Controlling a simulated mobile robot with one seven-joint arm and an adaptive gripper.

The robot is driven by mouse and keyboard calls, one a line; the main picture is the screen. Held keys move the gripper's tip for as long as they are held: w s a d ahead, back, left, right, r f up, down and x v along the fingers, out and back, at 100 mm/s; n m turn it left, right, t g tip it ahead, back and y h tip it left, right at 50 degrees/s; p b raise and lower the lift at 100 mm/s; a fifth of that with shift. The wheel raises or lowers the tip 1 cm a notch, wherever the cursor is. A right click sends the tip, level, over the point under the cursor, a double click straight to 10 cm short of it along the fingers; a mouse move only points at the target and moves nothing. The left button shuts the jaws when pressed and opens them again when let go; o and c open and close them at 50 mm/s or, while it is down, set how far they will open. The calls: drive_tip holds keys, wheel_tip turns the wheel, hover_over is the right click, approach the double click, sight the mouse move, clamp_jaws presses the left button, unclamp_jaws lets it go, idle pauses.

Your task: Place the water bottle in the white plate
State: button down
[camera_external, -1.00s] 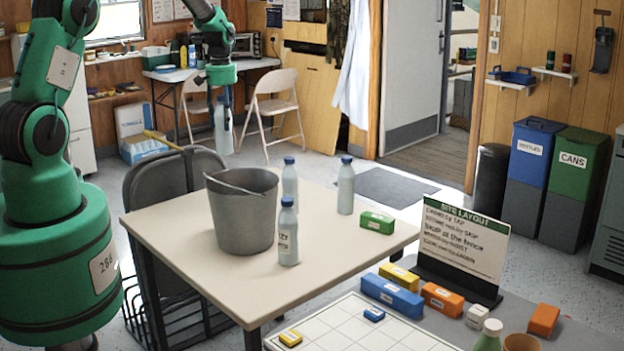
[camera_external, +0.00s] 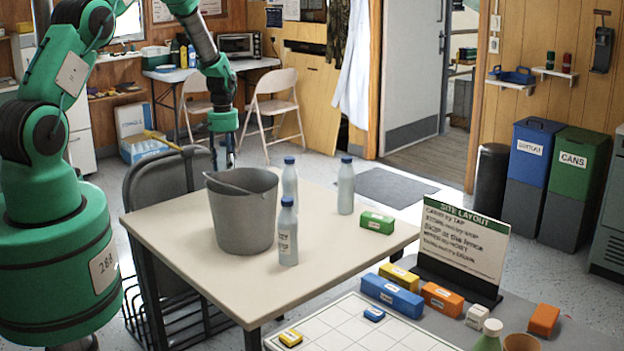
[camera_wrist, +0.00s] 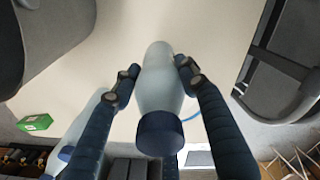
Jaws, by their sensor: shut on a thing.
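A pale blue-white water bottle with a dark blue cap (camera_wrist: 160,110) is between the fingers of my gripper (camera_wrist: 157,72), which is shut on it. In the external view, my gripper (camera_external: 227,152) points down behind the bucket, and the bottle it holds is mostly hidden there. Two similar bottles (camera_external: 288,240) (camera_external: 290,180) stand right of the bucket, and another bottle (camera_external: 346,188) stands farther right. I cannot make out a white plate. A short blue arc (camera_wrist: 191,116) shows beside the held bottle; I cannot tell what it belongs to.
A grey bucket (camera_external: 243,215) stands on the cream table (camera_external: 330,250), between the camera and my gripper. A green box (camera_external: 377,222) lies near the table's right edge. The table's front is clear.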

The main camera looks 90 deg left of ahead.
drive_tip(key=shift+a, duration=0.15)
drive_tip(key=w+a, duration=0.3)
drive_tip(key=a, duration=0.4)
drive_tip(key=w+a+f, duration=0.1)
drive_tip(key=w+a, duration=0.2)
drive_tip(key=a, duration=0.4)
drive_tip(key=shift+w+a+f, duration=0.2)
drive_tip(key=shift+w, duration=0.15)
drive_tip(key=shift+f, duration=1.75)
drive_tip(key=shift+f, duration=0.1)
drive_tip(key=c, duration=1)
unclamp_jaws()
drive_tip(key=shift+d, duration=0.1)
wheel_tip(320, 180, up, 12)
drive_tip(key=shift+r, duration=0.1)
